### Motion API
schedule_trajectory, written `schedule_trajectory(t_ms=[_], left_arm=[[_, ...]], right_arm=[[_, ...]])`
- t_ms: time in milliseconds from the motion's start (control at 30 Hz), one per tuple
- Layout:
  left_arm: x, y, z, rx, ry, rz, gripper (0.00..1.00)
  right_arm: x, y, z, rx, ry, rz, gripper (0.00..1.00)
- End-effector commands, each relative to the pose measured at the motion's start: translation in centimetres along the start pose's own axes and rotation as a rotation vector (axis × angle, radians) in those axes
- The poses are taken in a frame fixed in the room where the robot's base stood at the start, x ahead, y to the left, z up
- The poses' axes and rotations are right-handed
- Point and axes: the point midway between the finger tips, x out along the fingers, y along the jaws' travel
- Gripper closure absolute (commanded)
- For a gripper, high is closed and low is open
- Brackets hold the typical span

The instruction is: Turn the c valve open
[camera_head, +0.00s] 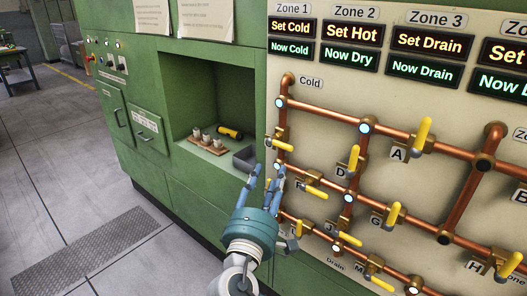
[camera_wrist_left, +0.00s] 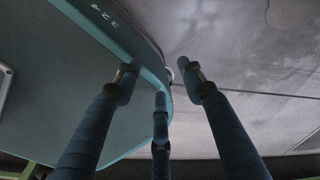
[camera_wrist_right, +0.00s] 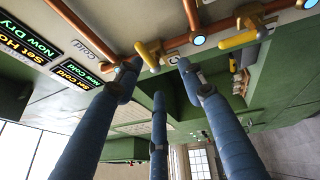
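The c valve has a yellow handle (camera_head: 281,144) on the left vertical copper pipe, below the Cold label. The right wrist view shows a yellow valve handle (camera_wrist_right: 147,54) beside a small label (camera_wrist_right: 174,60) that seems to read C. My right gripper (camera_head: 268,172) is in front of the panel, just below that handle. Its fingers (camera_wrist_right: 157,68) are spread and empty, with the handle ahead of their tips; I see no clear contact. My left gripper (camera_wrist_left: 159,74) is open and empty, over the floor, out of the head view.
Other yellow-handled valves, such as A (camera_head: 422,136), D (camera_head: 353,160) and G (camera_head: 393,215), sit on the copper pipes to the right. A green recess (camera_head: 212,95) left of the panel holds a small tray (camera_head: 207,146) and a grey bin (camera_head: 243,160). Open floor (camera_head: 50,190) lies left.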

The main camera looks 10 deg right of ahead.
Motion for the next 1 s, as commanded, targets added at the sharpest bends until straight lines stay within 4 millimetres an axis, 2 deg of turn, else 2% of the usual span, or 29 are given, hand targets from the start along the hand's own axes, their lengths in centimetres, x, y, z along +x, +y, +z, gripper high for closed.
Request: schedule_trajectory(t_ms=[67, 167, 267, 500, 700, 833, 1000], left_arm=[[0.3, -0.3, 0.3, 0.002, -0.004, -0.004, 0.6], [0.2, -0.6, 0.6, 0.003, -0.007, -0.007, 0.6], [-0.1, -0.5, 0.8, 0.002, -0.011, -0.005, 0.6], [-0.5, 0.8, 0.9, -0.004, -0.013, 0.008, 0.6], [-0.5, 0.3, 0.8, -0.003, -0.012, 0.004, 0.6], [-0.6, -0.1, 0.7, -0.003, -0.011, -0.001, 0.6], [-0.5, -0.2, 0.6, -0.003, -0.009, -0.002, 0.6]], right_arm=[[-0.2, 1.7, 0.9, 0.006, -0.027, 0.033, 0.6], [0.2, 2.5, 1.3, 0.006, -0.04, 0.045, 0.6], [1.5, 2.6, 1.3, 0.006, -0.039, 0.046, 0.6], [6.2, 2.8, 1.4, 0.006, -0.037, 0.045, 0.6], [9.2, 2.7, 1.5, 0.007, -0.036, 0.044, 0.6], [10.2, 2.7, 1.5, 0.008, -0.036, 0.042, 0.6], [10.5, 2.7, 1.6, 0.008, -0.035, 0.041, 0.6]])
